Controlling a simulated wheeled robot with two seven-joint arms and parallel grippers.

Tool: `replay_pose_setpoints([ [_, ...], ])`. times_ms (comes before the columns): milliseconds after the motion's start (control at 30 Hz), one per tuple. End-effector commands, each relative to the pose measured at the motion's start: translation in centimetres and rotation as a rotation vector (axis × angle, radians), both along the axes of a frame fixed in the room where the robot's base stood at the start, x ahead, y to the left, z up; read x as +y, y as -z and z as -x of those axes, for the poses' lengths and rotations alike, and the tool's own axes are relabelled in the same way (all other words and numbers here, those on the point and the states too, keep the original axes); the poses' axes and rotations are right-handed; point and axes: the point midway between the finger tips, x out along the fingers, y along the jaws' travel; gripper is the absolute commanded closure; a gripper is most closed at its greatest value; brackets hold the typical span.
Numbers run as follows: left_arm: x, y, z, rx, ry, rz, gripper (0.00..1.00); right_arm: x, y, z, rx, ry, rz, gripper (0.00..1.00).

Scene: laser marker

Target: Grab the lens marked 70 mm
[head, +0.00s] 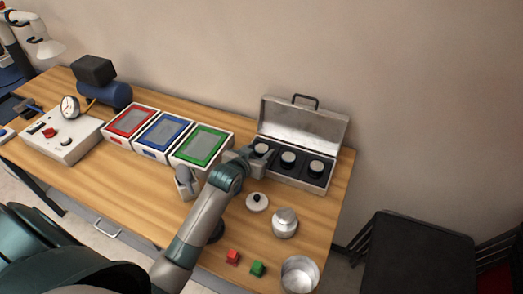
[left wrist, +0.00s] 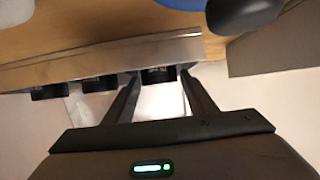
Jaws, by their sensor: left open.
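Three black lenses with pale tops sit in a row in an open metal case: the left lens (head: 261,148), the middle lens (head: 288,158) and the right lens (head: 316,166). No 70 mm marking is readable in either view. My left gripper (head: 258,157) is open at the left lens. In the left wrist view this lens (left wrist: 158,76) shows between the two fingertips, and the other two, the middle lens (left wrist: 100,83) and the right lens (left wrist: 50,92), lie to the left. Contact cannot be told. My right gripper is not in view.
The case (head: 330,125) has its lid up against the wall side. Red, blue and green framed trays (head: 204,146) stand left of it.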

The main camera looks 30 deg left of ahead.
Motion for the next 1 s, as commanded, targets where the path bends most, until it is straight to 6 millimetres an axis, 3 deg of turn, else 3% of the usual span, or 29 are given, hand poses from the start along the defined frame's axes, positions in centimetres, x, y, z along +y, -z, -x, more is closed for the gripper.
replay_pose_setpoints([
  [467, -0.02, 0.05, -0.06, 0.0, 0.0, 0.0, 0.49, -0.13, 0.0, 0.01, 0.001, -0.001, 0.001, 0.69],
  [633, -0.02, 0.04, -0.05, 0.0, 0.0, 0.0, 0.84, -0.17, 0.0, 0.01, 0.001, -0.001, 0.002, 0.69],
  [1000, 0.0, -0.31, -0.09, -0.002, 0.0, 0.0, 0.84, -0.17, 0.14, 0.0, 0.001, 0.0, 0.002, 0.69],
])
